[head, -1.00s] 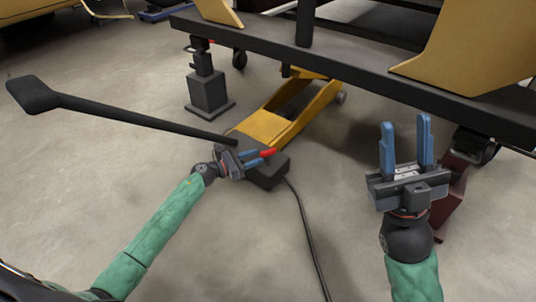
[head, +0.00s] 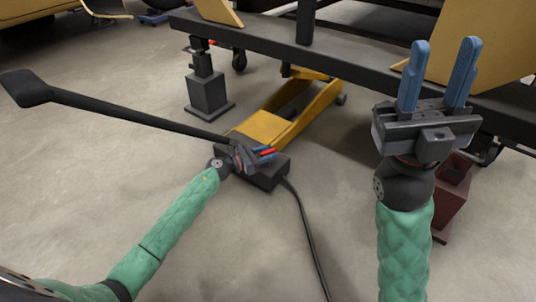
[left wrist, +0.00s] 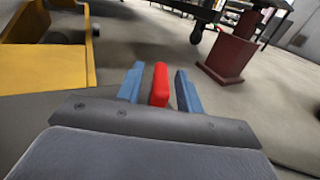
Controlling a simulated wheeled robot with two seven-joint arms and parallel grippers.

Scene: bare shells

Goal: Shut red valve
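The red valve (head: 268,151) is a small red lever at the dark box (head: 268,176) on the near end of the yellow floor jack (head: 290,115). In the left wrist view the red valve (left wrist: 159,85) stands between the blue fingers of my left gripper (left wrist: 160,88). A narrow gap shows on each side, so the fingers are around it but not closed on it. In the head view my left gripper (head: 265,154) partly hides the valve. My right gripper (head: 438,78) is raised at the right, open and empty.
A long black jack handle (head: 140,120) reaches to the upper left. A black cable (head: 304,225) runs along the floor. A dark frame (head: 340,62) on wheels spans the back, with a grey stand (head: 207,90) under it. A dark red stand (head: 452,197) is behind my right arm.

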